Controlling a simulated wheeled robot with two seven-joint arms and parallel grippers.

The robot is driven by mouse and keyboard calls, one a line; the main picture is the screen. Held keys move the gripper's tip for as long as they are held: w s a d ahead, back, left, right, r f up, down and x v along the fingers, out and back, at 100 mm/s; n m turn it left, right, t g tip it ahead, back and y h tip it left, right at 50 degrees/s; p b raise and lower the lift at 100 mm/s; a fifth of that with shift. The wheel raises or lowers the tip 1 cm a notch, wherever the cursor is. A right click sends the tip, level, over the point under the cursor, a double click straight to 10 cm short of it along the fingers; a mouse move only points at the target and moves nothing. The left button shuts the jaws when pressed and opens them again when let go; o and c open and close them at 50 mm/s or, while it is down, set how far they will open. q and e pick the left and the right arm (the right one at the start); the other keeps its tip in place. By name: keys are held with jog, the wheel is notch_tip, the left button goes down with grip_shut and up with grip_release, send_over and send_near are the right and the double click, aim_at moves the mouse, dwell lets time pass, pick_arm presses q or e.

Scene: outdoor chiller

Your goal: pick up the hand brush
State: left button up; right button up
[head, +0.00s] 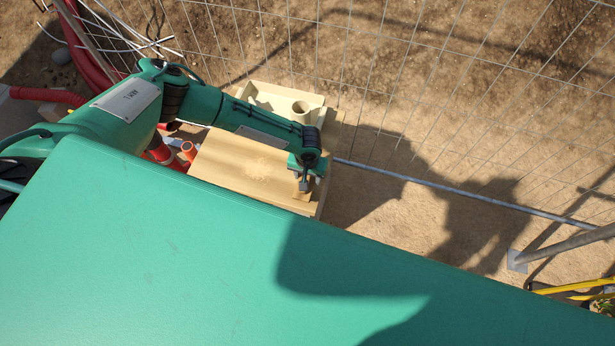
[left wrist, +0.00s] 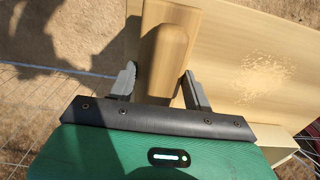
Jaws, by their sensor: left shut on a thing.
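My left gripper (head: 304,183) is over the right end of a wooden work surface (head: 228,167) in the head view. In the left wrist view my left gripper (left wrist: 160,88) has its two grey fingers on either side of a pale wooden piece with a rounded end, which looks like the hand brush (left wrist: 168,58). The gripper is shut on it. Bristles are not visible. In the head view only a small part of the brush (head: 302,195) shows below the gripper. Whether it touches the surface I cannot tell. My right gripper is not in view.
A patch of pale sawdust (head: 259,169) lies on the wooden surface. A wire fence (head: 430,110) runs behind. Bare ground lies to the right.

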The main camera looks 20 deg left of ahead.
pick_arm(q)
notch_tip(320, 180, up, 20)
jog(key=b, duration=0.4)
